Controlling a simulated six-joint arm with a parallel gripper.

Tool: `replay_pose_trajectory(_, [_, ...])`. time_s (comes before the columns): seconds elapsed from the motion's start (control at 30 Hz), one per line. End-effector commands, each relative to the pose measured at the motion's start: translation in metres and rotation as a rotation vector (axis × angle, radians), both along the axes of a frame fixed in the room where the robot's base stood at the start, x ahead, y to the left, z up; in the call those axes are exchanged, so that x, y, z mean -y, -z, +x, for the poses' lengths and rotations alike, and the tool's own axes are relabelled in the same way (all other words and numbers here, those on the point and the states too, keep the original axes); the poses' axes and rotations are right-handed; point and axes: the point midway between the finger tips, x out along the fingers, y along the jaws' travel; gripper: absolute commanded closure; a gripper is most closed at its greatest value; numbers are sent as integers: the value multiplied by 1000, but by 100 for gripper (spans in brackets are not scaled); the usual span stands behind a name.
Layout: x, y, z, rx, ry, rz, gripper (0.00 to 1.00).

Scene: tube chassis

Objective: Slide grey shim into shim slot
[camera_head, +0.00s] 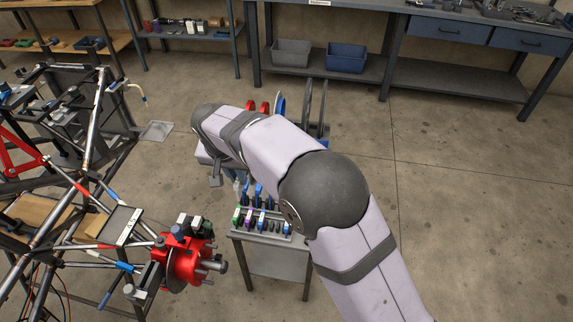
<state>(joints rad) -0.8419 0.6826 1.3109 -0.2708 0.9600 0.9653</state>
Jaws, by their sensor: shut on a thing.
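My arm reaches in from the lower right, bends at a dark elbow and ends at my gripper (214,178), which hangs just left of the small cart. The gripper is shut, and a small dark grey piece shows at its tip. It is likely the grey shim, but too small to make out clearly. My wrist and forearm cover part of the view there. The tube chassis (100,210) stands at the left, with a red hub (187,262) at its near right corner. I cannot make out the shim slot. The gripper is apart from the hub, above and right of it.
The small cart (275,262) carries a rack of coloured pieces and upright tools, partly behind my arm. A grey bin (291,53) and a blue bin (346,58) sit on the back bench's shelf. The concrete floor (450,170) at the right is clear.

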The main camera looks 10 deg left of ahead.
Motion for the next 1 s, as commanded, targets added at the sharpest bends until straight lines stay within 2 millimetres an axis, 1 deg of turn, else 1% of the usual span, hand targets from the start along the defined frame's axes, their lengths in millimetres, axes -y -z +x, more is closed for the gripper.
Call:
replay_pose_trajectory(0.03, [-22,-8,-13,1,-21,0,100])
replay_pose_trajectory(0.1, [-47,-12,-31,1,-37,-1,100])
replay_pose_trajectory(0.17, [-68,-16,-47,1,-49,-1,100])
replay_pose_trajectory(0.2, [-81,-17,-59,1,-56,-1,100])
replay_pose_trajectory(0.27, [-100,-18,-78,0,-64,-2,100])
replay_pose_trajectory(0.3, [-111,-19,-91,0,-66,-1,100])
replay_pose_trajectory(0.37, [-125,-19,-110,0,-65,-2,100])
replay_pose_trajectory(0.4, [-133,-18,-123,-1,-63,-4,100])
replay_pose_trajectory(0.53, [-155,-13,-164,1,-49,-4,100])
replay_pose_trajectory(0.7, [-172,-5,-211,0,-23,-4,100])
replay_pose_trajectory(0.83, [-179,1,-236,1,-7,-2,100])
replay_pose_trajectory(0.9, [-181,3,-246,1,-1,-1,100])
replay_pose_trajectory(1.0, [-183,5,-254,1,5,0,100])
